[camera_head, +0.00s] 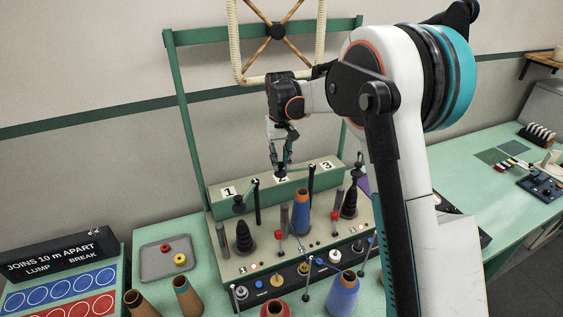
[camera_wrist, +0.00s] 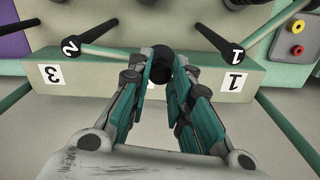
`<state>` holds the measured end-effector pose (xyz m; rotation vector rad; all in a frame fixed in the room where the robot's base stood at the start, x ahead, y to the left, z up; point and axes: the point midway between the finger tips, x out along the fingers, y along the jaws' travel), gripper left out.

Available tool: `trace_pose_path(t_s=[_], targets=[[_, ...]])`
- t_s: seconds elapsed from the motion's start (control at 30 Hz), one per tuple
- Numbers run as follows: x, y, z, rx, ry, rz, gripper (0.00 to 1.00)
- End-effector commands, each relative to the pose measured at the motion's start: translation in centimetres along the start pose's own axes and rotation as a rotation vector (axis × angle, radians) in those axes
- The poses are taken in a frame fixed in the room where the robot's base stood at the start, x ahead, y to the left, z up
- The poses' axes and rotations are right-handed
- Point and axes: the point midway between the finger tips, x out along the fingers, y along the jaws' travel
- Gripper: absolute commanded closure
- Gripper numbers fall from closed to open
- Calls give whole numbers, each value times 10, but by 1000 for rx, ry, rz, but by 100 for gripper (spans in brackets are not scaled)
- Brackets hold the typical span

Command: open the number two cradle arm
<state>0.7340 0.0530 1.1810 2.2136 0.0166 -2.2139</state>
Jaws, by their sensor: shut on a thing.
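The number two cradle arm is a pale rod (camera_wrist: 115,53) in the wrist view. It runs from a black pivot disc marked 2 (camera_wrist: 72,45) to a dark round knob (camera_wrist: 162,58). My gripper (camera_wrist: 167,72) has its fingers closed around that knob, over the label bar. In the head view my gripper (camera_head: 281,171) points down at the bar's middle, partly covering the 2 label (camera_head: 281,179). The number two post (camera_head: 311,178) stands just right of the fingers. The fingers hide part of the knob.
The number one arm's black knob (camera_head: 238,206) and post (camera_head: 257,201) are to the left. Yarn cones, including a blue one (camera_head: 301,211), and dark cones (camera_head: 244,238) stand in front. A grey tray (camera_head: 157,264) holds small rings. A green frame (camera_head: 187,130) rises behind.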

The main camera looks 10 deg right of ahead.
Motion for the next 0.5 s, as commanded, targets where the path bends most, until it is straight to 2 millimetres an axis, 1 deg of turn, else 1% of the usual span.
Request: trace_pose_path(t_s=[0.43, 0.47, 0.5], targets=[[0, 0, -1, 8, 0, 0, 100], [0, 0, -1, 8, 0, 0, 74], [0, 0, -1, 8, 0, 0, 65]])
